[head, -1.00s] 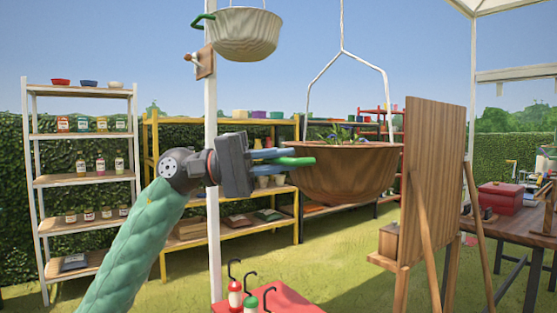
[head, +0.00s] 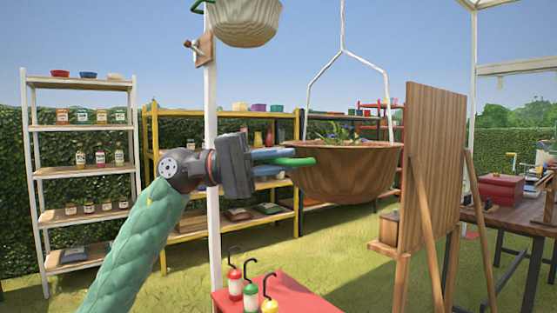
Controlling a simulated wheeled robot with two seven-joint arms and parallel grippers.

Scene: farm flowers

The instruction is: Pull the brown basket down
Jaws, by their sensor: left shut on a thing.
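The brown basket (head: 345,178) is a wide bowl with plants in it, hanging from a white wire hanger (head: 342,52) right of the middle. A green handle (head: 298,162) sticks out from its left rim. My left gripper (head: 285,157), with blue fingers, reaches in from the left and is shut on this handle. The basket hangs about level, well above the grass. My right gripper is not in view.
A wooden easel board (head: 436,165) stands close to the right of the basket. A white pole (head: 212,120) stands behind my left arm, with a white basket (head: 245,22) above. A red table (head: 285,292) with bottles is below.

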